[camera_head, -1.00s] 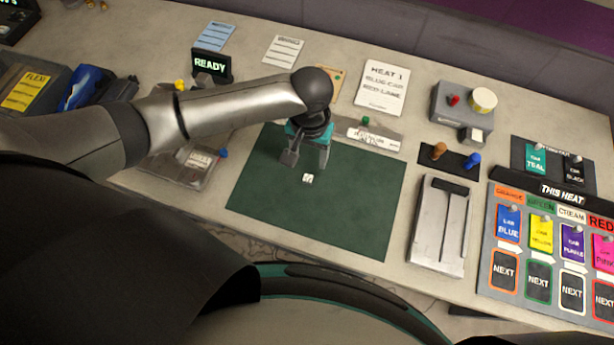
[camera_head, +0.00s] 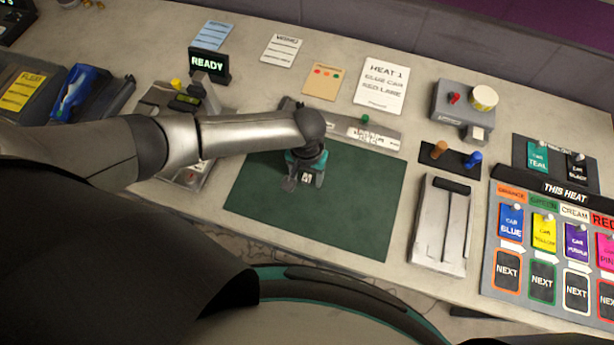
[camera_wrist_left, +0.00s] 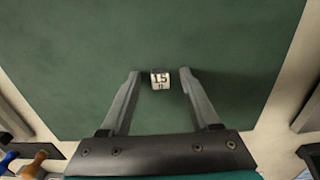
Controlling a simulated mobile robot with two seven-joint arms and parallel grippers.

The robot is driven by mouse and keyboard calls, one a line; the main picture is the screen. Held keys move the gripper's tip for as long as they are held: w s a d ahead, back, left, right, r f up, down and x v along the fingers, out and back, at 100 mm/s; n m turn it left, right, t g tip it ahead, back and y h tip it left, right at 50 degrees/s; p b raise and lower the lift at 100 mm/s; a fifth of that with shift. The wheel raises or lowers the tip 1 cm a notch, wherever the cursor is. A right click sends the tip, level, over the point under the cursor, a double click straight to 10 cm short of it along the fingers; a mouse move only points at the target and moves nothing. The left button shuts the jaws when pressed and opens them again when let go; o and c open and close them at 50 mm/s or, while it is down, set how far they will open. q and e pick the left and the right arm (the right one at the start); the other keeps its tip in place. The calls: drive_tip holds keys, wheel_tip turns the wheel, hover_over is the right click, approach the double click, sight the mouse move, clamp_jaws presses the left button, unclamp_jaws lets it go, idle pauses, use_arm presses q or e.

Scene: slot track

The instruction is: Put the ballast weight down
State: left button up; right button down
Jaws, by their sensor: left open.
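The ballast weight (camera_head: 306,177) is a small pale cube on the dark green mat (camera_head: 340,220). In the left wrist view the weight (camera_wrist_left: 160,79) shows dark "15" lettering. My left gripper (camera_head: 304,182) is low over the mat, at the weight. In the left wrist view the left gripper (camera_wrist_left: 160,73) is open, with one finger on each side of the weight and a gap visible at both sides. The weight appears to rest on the mat. My right gripper is not in view.
A grey metal device (camera_head: 443,225) stands right of the mat, with orange and blue pegs (camera_head: 439,150) behind it. A "THIS HEAT" board (camera_head: 555,240) is at far right. A "READY" display (camera_head: 208,64) stands back left. Most of the mat is bare.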

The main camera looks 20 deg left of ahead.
sight(307, 179)
use_arm(q)
clamp_jaws()
idle(0.4)
drive_tip(key=shift+r, duration=0.15)
wheel_tip(307, 179, up, 20)
drive_tip(key=p, duration=0.3)
drive_tip(key=a+f+b, duration=0.4)
drive_tip(key=a+b, duration=0.1)
drive_tip(key=b, duration=1.5)
drive_tip(key=shift+a, duration=0.2)
drive_tip(key=shift+r, duration=0.1)
